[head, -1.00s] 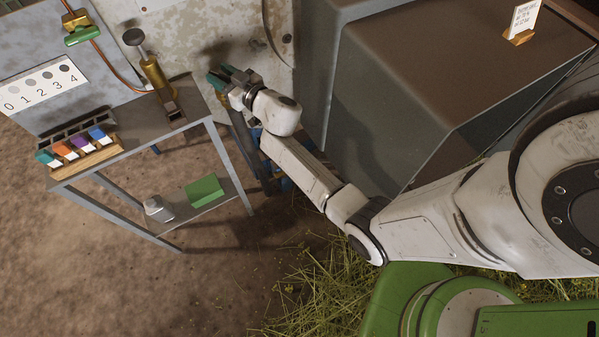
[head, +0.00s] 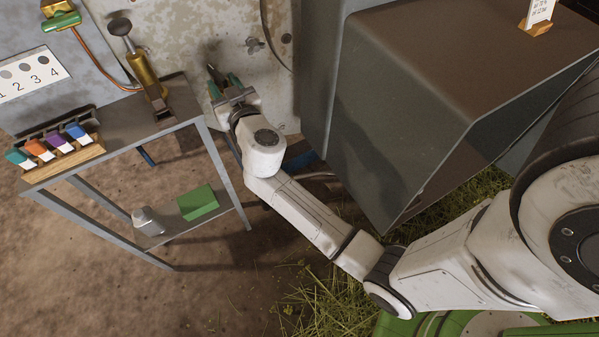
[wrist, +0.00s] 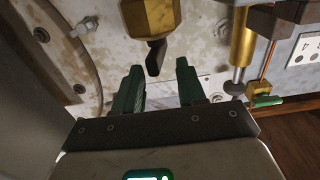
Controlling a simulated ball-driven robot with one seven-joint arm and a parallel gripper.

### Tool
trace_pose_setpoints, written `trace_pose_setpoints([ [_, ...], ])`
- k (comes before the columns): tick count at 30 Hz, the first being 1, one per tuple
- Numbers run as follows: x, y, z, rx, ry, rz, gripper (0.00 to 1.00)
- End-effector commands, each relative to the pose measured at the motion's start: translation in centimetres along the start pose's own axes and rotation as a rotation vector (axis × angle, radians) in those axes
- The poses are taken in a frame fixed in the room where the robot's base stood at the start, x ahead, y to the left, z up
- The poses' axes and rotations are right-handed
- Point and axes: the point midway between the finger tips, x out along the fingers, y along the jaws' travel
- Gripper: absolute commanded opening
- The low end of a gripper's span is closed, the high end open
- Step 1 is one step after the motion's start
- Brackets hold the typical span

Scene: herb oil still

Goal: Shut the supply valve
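A green-handled valve (head: 62,20) sits on an orange pipe at the upper left of the head view. It also shows at the right of the wrist view (wrist: 262,98). A brass fitting (wrist: 151,18) with a dark lever (wrist: 155,58) is at the top of the wrist view; the frames do not settle which is the supply valve. My gripper (head: 223,82) is before the worn pale panel. In the wrist view, its green fingers (wrist: 160,86) are apart, with the lever lined up just beyond the gap. Nothing is held; contact is not visible.
A grey metal table (head: 150,110) to the left carries a brass pump (head: 143,72) and a rack of coloured blocks (head: 60,155). A green block (head: 198,202) lies on its lower shelf. A large dark metal housing (head: 400,110) stands close on the right of my arm.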

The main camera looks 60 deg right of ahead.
Motion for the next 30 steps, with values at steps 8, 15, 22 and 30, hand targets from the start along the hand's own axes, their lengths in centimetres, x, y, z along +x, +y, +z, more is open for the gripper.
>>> trace_pose_setpoints([
  [8, -5.2, 0.0, 0.3, 0.001, -0.001, -0.003, 0.40],
  [15, -7.1, 3.4, 1.3, -0.007, -0.138, 0.114, 0.40],
  [22, -9.5, 5.7, 3.7, -0.030, -0.318, 0.181, 0.40],
  [30, -13.0, 7.2, 6.8, -0.077, -0.554, 0.191, 0.40],
])
